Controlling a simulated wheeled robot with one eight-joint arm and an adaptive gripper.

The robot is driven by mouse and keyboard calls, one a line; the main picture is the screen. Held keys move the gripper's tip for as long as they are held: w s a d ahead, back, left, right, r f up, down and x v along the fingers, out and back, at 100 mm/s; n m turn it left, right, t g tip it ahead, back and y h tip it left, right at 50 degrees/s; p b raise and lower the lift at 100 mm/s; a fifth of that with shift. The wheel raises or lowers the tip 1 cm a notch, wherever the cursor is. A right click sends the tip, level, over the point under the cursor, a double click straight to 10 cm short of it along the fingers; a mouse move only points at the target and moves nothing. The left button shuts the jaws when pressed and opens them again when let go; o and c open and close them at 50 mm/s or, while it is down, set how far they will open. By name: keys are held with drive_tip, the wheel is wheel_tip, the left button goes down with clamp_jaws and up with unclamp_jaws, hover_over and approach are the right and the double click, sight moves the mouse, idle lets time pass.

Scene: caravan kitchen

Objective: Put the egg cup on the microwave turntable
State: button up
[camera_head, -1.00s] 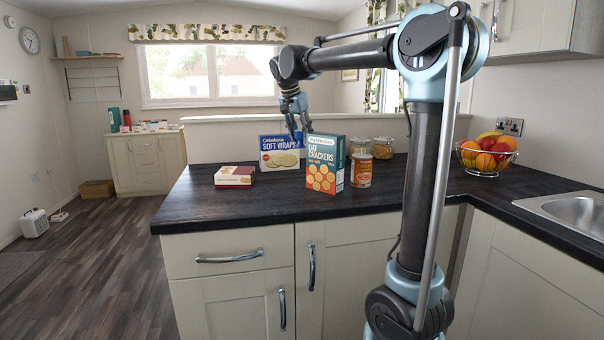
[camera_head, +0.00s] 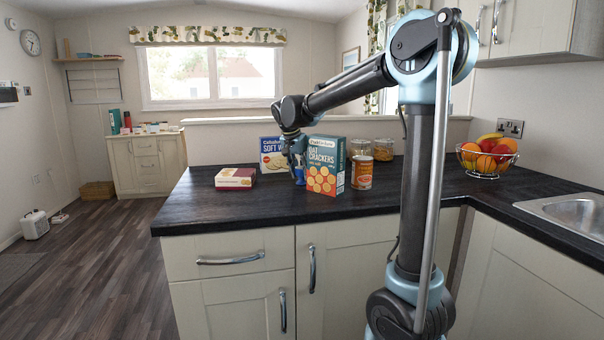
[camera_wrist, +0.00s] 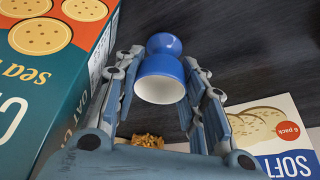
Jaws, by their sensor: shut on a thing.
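The egg cup (camera_wrist: 160,80) is a small glossy blue cup with a white inside. In the wrist view it sits between the two fingers of my gripper (camera_wrist: 161,60), which is shut on it. In the head view my gripper (camera_head: 298,172) reaches down close to the dark worktop, just left of the oat crackers box. I cannot tell whether the cup still touches the worktop. The microwave and its turntable are out of view.
The oat crackers box (camera_head: 325,166) stands close beside my gripper, with a soft wraps box (camera_head: 271,154) behind. A low carton (camera_head: 235,178) lies to the left. A can (camera_head: 362,172), jars (camera_head: 383,149) and a fruit bowl (camera_head: 485,157) stand right. The worktop's front (camera_head: 260,210) is clear.

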drive_tip(key=o, duration=0.8)
drive_tip(key=shift+f, duration=0.1)
